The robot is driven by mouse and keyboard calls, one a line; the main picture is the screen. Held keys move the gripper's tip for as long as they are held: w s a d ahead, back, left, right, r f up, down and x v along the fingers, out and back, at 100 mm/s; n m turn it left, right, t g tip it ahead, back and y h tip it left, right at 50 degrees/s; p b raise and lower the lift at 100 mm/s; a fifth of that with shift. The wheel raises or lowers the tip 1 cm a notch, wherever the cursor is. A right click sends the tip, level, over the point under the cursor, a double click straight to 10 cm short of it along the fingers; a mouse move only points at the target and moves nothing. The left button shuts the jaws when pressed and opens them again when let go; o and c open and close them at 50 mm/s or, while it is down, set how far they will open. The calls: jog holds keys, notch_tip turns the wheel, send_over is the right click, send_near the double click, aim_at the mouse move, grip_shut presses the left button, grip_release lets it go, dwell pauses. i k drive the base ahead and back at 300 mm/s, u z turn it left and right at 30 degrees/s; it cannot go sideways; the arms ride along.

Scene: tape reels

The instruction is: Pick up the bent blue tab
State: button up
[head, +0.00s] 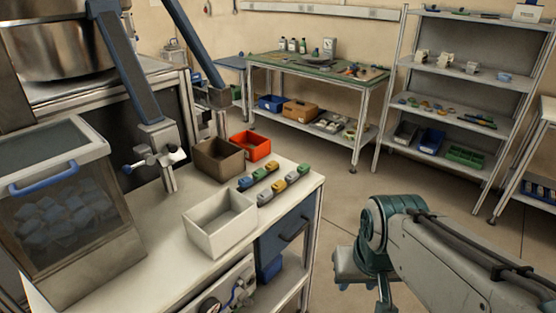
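Several small blocky pieces lie in two short rows on the pale bench top. A small blue piece (244,183) is at the near left end of the back row. I cannot tell at this size whether it is a bent tab, and no other piece is clearly one. My gripper (362,290) hangs at the lower right, off the bench's right side and apart from the pieces. Its fingers are small and partly hidden by my arm, so I cannot tell whether they are open or shut.
A white bin (220,226), a brown bin (219,156) and a red-orange bin (250,145) stand beside the pieces. A clear-fronted box (75,240) is at the left. A green-topped table (300,66) and a shelf rack (465,92) stand behind. Open floor lies between.

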aim_at(246, 182)
jog(key=z, duration=0.05)
jog(key=i, duration=0.85)
jog(key=u, duration=0.5)
